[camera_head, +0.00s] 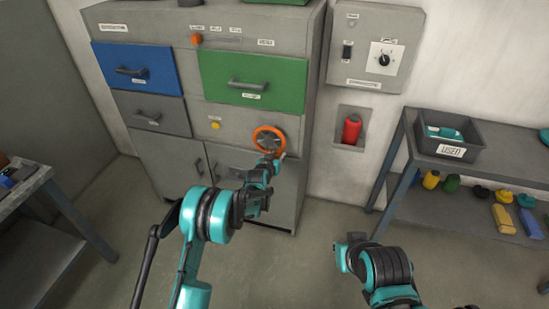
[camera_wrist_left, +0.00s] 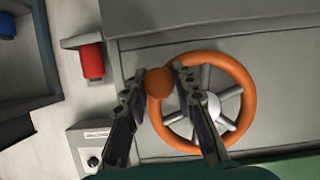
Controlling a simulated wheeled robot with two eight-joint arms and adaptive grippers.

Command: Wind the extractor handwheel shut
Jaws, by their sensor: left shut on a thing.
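The extractor handwheel is an orange ring (camera_head: 257,133) with pale spokes, on the front of the grey cabinet below the green drawer. In the left wrist view its rim (camera_wrist_left: 243,78) and grey hub fill the right half. An orange ball knob (camera_wrist_left: 160,82) sits at the rim's edge. My left gripper (camera_head: 276,158) is at the wheel's lower right edge. In the left wrist view its two dark fingers (camera_wrist_left: 157,80) stand on either side of the knob, shut on it. Part of my right arm shows at the lower right, but I cannot see its gripper.
The cabinet has a blue drawer (camera_head: 138,69), a green drawer (camera_head: 252,82) and a yellow button (camera_head: 215,126). A red object (camera_head: 352,129) sits in a wall recess right of it. A control box (camera_head: 374,47) is above. Tables stand at both sides; the floor between is clear.

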